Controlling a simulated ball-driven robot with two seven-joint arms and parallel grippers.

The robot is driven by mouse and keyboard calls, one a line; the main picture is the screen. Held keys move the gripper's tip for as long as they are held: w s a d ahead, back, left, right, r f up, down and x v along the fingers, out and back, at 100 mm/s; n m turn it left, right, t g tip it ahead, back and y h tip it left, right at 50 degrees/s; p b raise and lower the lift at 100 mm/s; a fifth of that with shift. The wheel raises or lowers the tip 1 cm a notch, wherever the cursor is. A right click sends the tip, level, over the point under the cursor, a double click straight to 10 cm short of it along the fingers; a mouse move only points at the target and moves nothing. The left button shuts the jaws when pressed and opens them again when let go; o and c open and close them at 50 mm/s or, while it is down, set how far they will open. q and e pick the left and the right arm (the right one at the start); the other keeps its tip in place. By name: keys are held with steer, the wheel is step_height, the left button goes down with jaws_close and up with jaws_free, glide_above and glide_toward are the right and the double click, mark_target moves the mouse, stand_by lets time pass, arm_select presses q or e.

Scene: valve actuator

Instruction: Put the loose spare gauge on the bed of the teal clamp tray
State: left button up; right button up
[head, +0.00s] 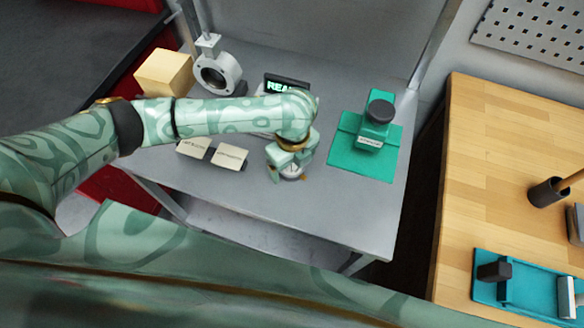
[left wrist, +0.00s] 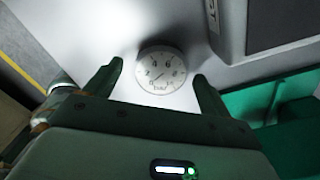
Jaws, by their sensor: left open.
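The loose spare gauge (head: 291,172) is a small round dial with a pale face, lying on the grey table. My left gripper (head: 289,178) is over it, pointing down, with its fingers open on either side. In the left wrist view the gauge (left wrist: 161,70) shows its numbered face between the two fingertips (left wrist: 157,74), with a gap on each side. The teal clamp tray (head: 532,293) lies on the wooden bench at the lower right, with a black knob and a silver cylinder on it. My right gripper is not in view.
On the grey table (head: 340,215), a green fixture with a black knob (head: 380,110) stands on a green mat right of my gripper. Two small labelled plates (head: 229,157), a dark display, a ring-shaped metal part (head: 217,75) and a cream block (head: 163,72) are also there. A gap separates table and bench (head: 500,150).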

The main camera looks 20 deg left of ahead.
arm_select(q)
steer(key=c, duration=1.3)
